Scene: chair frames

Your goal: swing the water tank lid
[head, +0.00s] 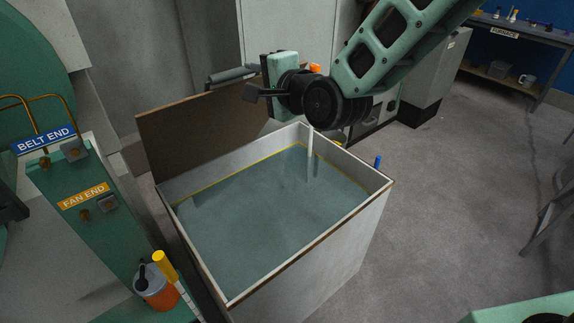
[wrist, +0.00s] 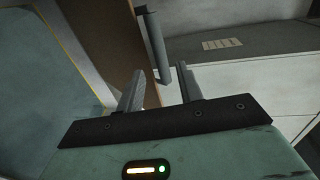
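The water tank (head: 345,235) is a pale open box with water in it. Its brown lid (head: 180,130) stands raised along the far left side and also shows in the wrist view (wrist: 118,40). A grey bar handle (wrist: 153,45) stands off the lid face in the wrist view. My gripper (wrist: 160,78) is open there, its two fingers apart with the handle's lower end between them in the picture; contact is not visible. In the head view my gripper (head: 236,75) is at the lid's top edge, where grey fingers and handle are hard to separate.
A green machine post with a BELT END label (head: 43,139) and an orange container (head: 157,290) stand left of the tank. A grey cabinet (head: 430,85) is behind. A bench (head: 515,35) is at far right.

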